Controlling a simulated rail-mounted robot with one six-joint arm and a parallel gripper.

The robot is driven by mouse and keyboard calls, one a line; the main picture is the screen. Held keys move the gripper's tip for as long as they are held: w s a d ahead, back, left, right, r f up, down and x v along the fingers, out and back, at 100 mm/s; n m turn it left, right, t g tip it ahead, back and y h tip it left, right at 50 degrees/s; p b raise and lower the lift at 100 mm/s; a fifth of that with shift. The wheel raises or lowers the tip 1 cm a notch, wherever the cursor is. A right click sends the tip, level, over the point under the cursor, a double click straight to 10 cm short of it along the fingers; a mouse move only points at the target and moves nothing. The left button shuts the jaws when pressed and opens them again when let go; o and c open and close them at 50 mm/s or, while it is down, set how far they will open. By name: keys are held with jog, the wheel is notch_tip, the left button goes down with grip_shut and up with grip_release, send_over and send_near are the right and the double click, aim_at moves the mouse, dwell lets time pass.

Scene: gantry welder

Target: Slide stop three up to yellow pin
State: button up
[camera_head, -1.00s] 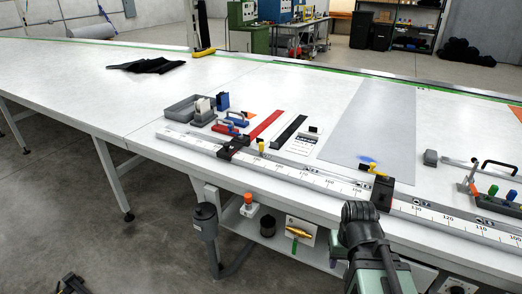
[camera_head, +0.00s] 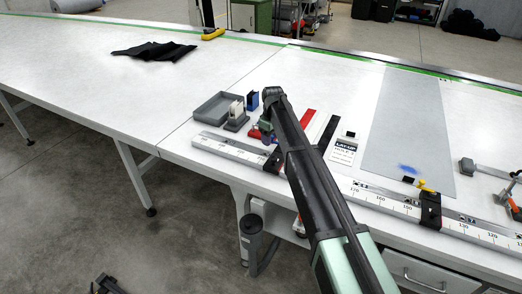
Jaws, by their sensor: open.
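A long white measuring rail (camera_head: 228,149) with printed numbers runs along the table's front edge. A black stop (camera_head: 430,210) with a yellow knob (camera_head: 427,187) sits on it at the right. I cannot tell which stop is number three. The small yellow pin near the left stop is hidden from view now.
A grey tray (camera_head: 202,108), a blue block (camera_head: 253,100), a red strip (camera_head: 307,119) and a printed card (camera_head: 343,150) lie behind the rail. A translucent sheet (camera_head: 405,130) lies to the right.

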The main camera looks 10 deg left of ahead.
aim_at(274, 158)
jog(key=f+b, duration=0.3)
jog(key=d+f+b, duration=0.1)
jog(key=f+b, duration=0.6)
jog(key=b, duration=0.1)
jog(key=shift+s+d+f, duration=0.15)
jog(key=shift+s+f, duration=0.2)
jog(key=shift+r, duration=0.1)
grip_shut()
